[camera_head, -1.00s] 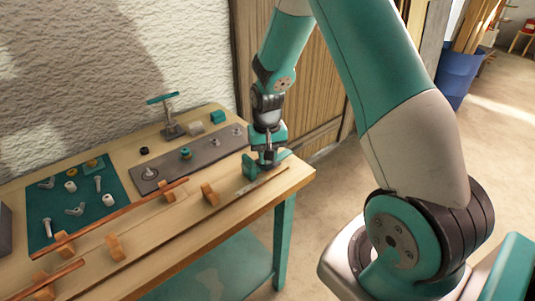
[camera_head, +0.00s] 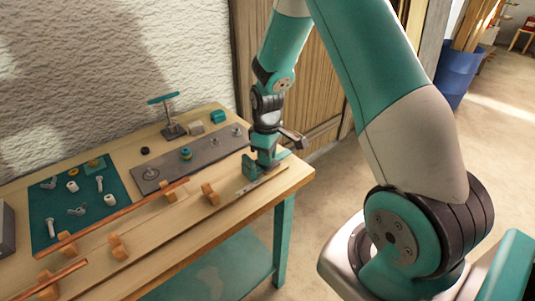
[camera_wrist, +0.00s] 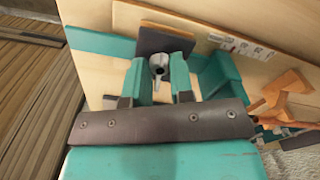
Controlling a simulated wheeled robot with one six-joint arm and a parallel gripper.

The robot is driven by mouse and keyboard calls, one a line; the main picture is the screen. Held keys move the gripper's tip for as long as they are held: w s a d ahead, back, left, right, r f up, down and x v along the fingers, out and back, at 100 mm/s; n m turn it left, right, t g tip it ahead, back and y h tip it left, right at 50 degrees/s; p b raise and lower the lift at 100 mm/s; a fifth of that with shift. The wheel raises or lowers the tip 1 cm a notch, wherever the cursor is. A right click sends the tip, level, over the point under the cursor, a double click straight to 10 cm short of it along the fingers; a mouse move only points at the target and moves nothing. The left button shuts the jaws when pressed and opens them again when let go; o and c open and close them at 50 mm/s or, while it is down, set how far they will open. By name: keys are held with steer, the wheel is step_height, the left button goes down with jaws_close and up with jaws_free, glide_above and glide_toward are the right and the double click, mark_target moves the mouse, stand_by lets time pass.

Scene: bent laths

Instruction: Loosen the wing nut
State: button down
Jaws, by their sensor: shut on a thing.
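My gripper (camera_wrist: 161,78) points down at the right end of the bench. In the wrist view its two teal fingers are closed about a small grey wing nut (camera_wrist: 157,62), which sits in front of a dark plate (camera_wrist: 165,38). In the head view my gripper (camera_head: 264,166) stands beside a teal block (camera_head: 249,164) and hides the wing nut. The same teal block seems to show right of the fingers in the wrist view (camera_wrist: 220,74).
A scale strip (camera_head: 260,182) lies by the front edge. Brown laths (camera_head: 135,209) rest on wooden blocks (camera_head: 210,194). A grey plate (camera_head: 205,153) with knobs, a T-handled stand (camera_head: 173,128) and a teal mat (camera_head: 45,233) of small hardware lie further left.

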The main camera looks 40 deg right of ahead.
steer(key=shift+w+r+n, duration=0.1)
steer(key=shift+w+n, duration=0.05)
steer(key=shift+n, duration=1.45)
steer(key=c, duration=1)
jaws_free()
step_height(320, 180, up, 17)
steer(key=shift+r+b, duration=0.15)
steer(key=shift+b, duration=0.25)
